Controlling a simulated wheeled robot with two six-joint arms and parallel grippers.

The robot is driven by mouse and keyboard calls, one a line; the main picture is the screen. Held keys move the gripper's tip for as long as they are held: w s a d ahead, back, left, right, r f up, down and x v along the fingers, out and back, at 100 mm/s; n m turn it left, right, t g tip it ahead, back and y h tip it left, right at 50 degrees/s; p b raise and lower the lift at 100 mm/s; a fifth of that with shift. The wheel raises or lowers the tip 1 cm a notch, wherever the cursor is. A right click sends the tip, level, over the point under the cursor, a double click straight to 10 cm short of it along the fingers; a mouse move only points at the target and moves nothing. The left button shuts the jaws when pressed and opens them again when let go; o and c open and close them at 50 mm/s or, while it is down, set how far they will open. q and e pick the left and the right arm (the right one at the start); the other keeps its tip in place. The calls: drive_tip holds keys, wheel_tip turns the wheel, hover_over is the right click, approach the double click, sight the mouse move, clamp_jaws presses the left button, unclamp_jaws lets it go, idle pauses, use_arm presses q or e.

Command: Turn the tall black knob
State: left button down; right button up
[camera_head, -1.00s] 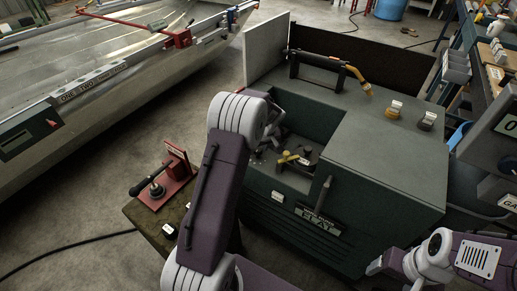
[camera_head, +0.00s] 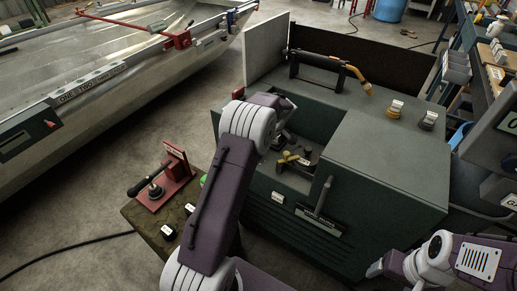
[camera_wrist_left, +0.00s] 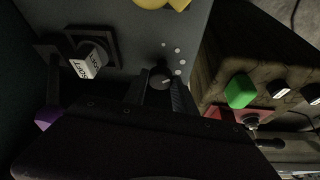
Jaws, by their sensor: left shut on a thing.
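The black knob (camera_wrist_left: 160,77) shows in the left wrist view on a dark panel, with several pale dots beside it. A light mark is on its top. My left gripper (camera_wrist_left: 159,90) has its two dark fingers on either side of the knob and is shut on it. In the head view my left gripper (camera_head: 282,141) reaches into the recess of the green cabinet (camera_head: 385,170), and its fingertips and the knob are mostly hidden by the arm. My right gripper (camera_head: 375,268) is at the lower right, and its fingers are too unclear to judge.
A yellow handle (camera_head: 290,157) and another dark knob sit in the recess. A white block marked SOFT (camera_wrist_left: 92,62) is on the panel. A green button (camera_wrist_left: 240,90) and a red-based lever (camera_head: 165,190) are on the side bench. A torch (camera_head: 355,75) lies on a rack above.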

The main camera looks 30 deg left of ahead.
use_arm(q)
drive_tip(key=shift+w+n+g+p, duration=0.1)
drive_tip(key=shift+n+g+p, duration=0.45)
drive_tip(key=shift+n, duration=0.95)
drive_tip(key=c, duration=1)
unclamp_jaws()
drive_tip(key=shift+c, duration=0.2)
drive_tip(key=shift+r, duration=0.1)
drive_tip(key=p+v, duration=0.2)
drive_tip(key=v, duration=0.7)
drive_tip(key=shift+p, duration=0.35)
